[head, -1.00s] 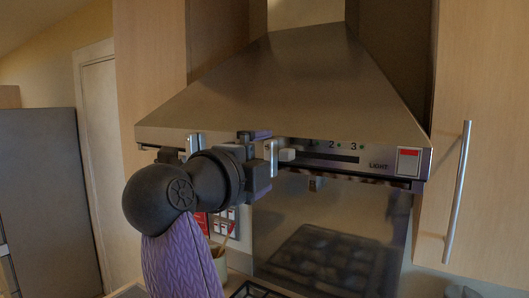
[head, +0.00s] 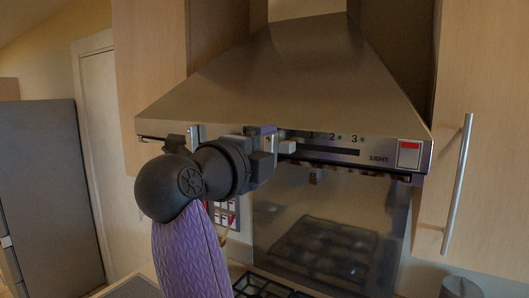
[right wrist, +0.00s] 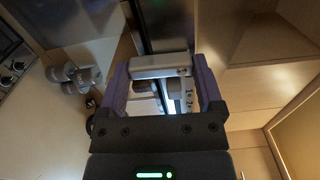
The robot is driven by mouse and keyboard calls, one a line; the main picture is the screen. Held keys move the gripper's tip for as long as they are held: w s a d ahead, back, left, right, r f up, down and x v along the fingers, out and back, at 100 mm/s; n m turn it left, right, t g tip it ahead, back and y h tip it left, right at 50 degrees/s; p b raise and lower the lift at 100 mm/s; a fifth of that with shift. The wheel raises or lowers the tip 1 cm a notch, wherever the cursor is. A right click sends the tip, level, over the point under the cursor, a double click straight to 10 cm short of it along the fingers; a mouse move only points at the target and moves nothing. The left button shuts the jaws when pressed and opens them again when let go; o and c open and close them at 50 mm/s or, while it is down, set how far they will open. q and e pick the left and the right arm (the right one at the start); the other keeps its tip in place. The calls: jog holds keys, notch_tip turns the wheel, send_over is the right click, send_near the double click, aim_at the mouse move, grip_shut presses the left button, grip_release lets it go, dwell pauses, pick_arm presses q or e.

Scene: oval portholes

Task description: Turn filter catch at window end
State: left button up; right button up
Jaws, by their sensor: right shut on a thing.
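The range hood (head: 270,75) hangs between wooden cupboards, with a switch strip along its front edge. My right gripper (head: 264,142) is at the front lower edge of the hood, left of the slider. In the right wrist view its two purple fingers (right wrist: 160,78) stand on either side of a pale metal bar, which looks like a filter catch (right wrist: 160,66); they are shut on it. In the head view the gripper mostly hides this catch. A second silver catch (head: 194,133) shows further left under the hood front, partly behind my right arm. My left gripper is out of view.
A white slider knob (head: 288,147) sits just right of the gripper. A red and white light switch (head: 409,154) is at the hood's right end. A cupboard handle (head: 458,185) stands out at right. The hob (head: 265,284) lies below.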

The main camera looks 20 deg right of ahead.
jog(key=shift+w+a+r+m+p, duration=0.1)
jog(key=shift+w+m+p, duration=0.1)
jog(key=shift+m, duration=0.85)
jog(key=shift+w+a+f+m+p, duration=0.1)
jog(key=shift+m+p, duration=0.1)
jog(key=shift+m, duration=0.8)
jog(key=shift+w+a+r+m+p, duration=0.1)
jog(key=shift+m+p, duration=0.1)
jog(key=shift+m, duration=0.85)
jog(key=o, duration=1)
jog(key=b+v, duration=0.2)
jog(key=v, duration=0.8)
jog(key=shift+d, duration=0.1)
